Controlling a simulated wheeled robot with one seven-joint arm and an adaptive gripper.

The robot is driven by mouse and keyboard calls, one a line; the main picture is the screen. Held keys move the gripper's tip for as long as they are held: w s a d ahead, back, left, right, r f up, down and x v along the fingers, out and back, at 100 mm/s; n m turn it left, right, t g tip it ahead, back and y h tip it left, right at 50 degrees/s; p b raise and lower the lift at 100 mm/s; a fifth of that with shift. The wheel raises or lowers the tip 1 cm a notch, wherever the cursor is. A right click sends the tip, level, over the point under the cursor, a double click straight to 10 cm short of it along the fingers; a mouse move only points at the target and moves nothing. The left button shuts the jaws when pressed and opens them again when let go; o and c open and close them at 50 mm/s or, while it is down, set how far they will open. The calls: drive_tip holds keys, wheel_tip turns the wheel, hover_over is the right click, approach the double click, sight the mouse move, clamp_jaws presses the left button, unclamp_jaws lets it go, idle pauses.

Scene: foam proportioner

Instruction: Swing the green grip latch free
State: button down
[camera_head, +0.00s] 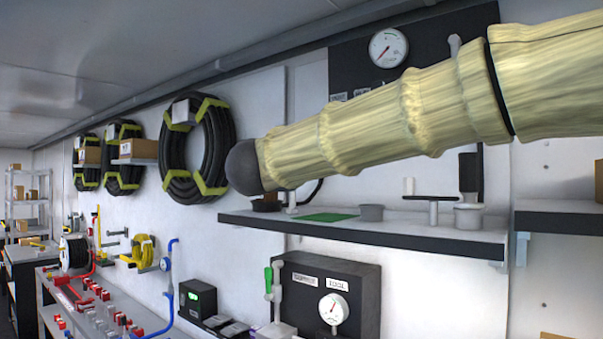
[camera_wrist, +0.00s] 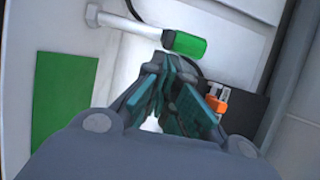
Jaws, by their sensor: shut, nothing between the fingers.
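In the wrist view a green grip (camera_wrist: 187,44) sits on the end of a pale cylindrical lever (camera_wrist: 130,27). My gripper (camera_wrist: 168,68), with teal-sided fingers, is shut and empty. Its fingertips lie just below the green grip in the picture, near where it joins the lever; I cannot tell whether they touch. In the head view a green upright grip (camera_head: 268,280) stands beside a grey lever at the left of a black gauge panel (camera_head: 362,292); I cannot tell if it is the same grip. My gripper does not show in the head view.
A shelf (camera_head: 380,233) carries a green mat (camera_head: 330,217) and small cups, with my sleeved arm above. Black hose coils (camera_head: 195,150) hang on the wall. The wrist view shows a green flat patch (camera_wrist: 64,105) at left and an orange part (camera_wrist: 216,103) at right.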

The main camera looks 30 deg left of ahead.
drive_tip(key=shift+s+a, duration=0.25)
drive_tip(key=shift+a, duration=0.1)
drive_tip(key=shift+s+a, duration=0.1)
idle(0.5)
